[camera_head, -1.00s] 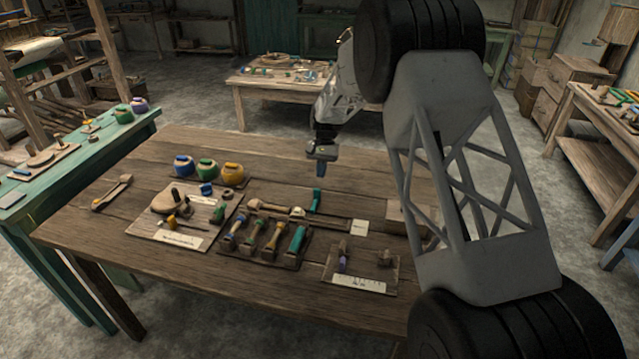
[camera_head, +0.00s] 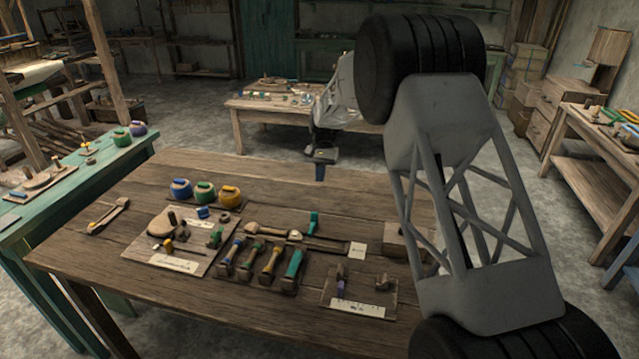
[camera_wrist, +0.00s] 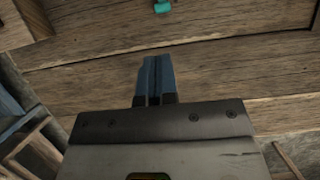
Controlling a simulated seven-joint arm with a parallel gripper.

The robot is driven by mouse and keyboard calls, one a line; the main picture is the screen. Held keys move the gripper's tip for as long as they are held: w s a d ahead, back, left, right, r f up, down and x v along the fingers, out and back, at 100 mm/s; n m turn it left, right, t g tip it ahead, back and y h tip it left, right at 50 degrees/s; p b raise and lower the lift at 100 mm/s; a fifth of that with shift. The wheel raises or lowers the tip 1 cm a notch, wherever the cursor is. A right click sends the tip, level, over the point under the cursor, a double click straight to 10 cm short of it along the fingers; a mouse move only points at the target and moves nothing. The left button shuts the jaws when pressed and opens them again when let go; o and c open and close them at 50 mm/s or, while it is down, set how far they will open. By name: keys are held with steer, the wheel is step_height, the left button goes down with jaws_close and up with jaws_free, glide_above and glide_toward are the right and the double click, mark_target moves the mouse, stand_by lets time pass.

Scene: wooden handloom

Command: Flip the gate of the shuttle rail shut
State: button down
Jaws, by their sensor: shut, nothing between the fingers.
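The shuttle rail (camera_head: 325,246) is a long, low wooden piece on the brown table, with a white label at its right end. A small teal piece (camera_head: 313,222), which looks like its gate, sticks up at the far side of the rail. Its teal end (camera_wrist: 162,6) shows at the top edge of the wrist view. I cannot tell its exact angle. My gripper (camera_head: 320,173) is shut and empty, with blue fingers pointing down. It hangs above and beyond the teal piece, apart from it. In the wrist view the fingers (camera_wrist: 155,75) lie together over bare planks.
A board of several coloured-handled tools (camera_head: 262,262) lies just in front of the rail. Three coloured pots (camera_head: 205,191) and a tool board (camera_head: 150,255) are to the left. A board with a white scale (camera_head: 355,308) and a wooden block (camera_head: 402,240) are to the right.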

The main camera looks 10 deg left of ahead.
steer(key=w, duration=0.4)
steer(key=shift+w+r, duration=0.1)
steer(key=shift+w, duration=0.3)
steer(key=shift+s, duration=0.1)
steer(key=x, duration=1)
steer(key=shift+s, duration=1.95)
glide_above(313, 230)
steer(key=w, duration=0.2)
